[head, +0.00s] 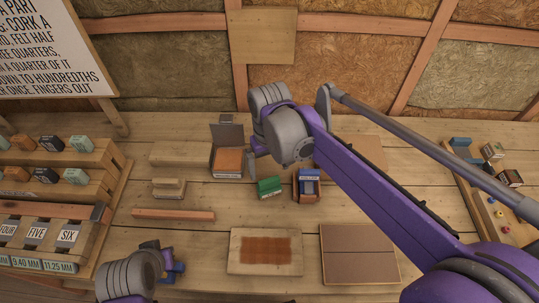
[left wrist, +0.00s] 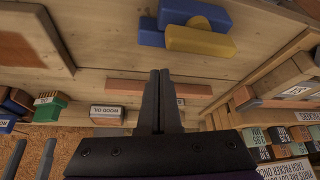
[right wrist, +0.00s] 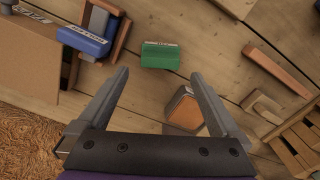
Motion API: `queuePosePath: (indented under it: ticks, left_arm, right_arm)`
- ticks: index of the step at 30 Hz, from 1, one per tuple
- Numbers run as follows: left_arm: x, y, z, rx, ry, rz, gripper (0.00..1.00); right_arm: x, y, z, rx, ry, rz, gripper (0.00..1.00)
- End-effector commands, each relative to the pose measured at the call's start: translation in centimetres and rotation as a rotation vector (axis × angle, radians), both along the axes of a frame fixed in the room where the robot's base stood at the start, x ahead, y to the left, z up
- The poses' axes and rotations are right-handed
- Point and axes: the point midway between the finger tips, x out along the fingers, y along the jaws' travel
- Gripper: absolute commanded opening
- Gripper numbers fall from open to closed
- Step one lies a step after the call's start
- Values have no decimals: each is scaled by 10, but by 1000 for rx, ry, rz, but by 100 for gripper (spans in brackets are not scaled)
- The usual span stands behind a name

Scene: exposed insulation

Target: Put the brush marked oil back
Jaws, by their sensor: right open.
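A green block (head: 269,187) with a pale label lies on the bench; it also shows in the right wrist view (right wrist: 159,56). A blue block (head: 309,187) with a white label sits in a dark reddish holder to its right. I cannot read which label says oil. An open tin (head: 227,172) with an orange-brown pad stands left of the green block; its front label in the left wrist view (left wrist: 107,112) seems to read wood oil. My right gripper (right wrist: 160,76) is open and empty above the bench, near the tin and green block. My left gripper (left wrist: 160,74) is shut with nothing between its fingers.
A stained board (head: 238,262) and a brown panel (head: 360,255) lie at the front. A wooden block with a grip (head: 168,187) and a reddish strip (head: 173,214) lie left. Stepped racks (head: 100,160) stand far left. Blue and yellow blocks (left wrist: 200,41) lie near my left gripper.

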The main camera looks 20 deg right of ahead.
Motion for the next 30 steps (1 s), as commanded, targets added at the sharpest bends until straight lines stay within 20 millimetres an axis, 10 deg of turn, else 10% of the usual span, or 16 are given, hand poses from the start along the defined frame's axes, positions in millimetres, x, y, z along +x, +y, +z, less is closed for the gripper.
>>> queuePosePath:
  ticks: [13, 30]
  left_arm:
    - [1, 0, 3, 0, -2, 0, 0]
    - [1, 0, 3, 0, -2, 0, 0]
  right_arm:
    - [-10, -6, 46, 4, -29, -9, 100]
    - [-131, -65, -50, 27, -462, -108, 100]
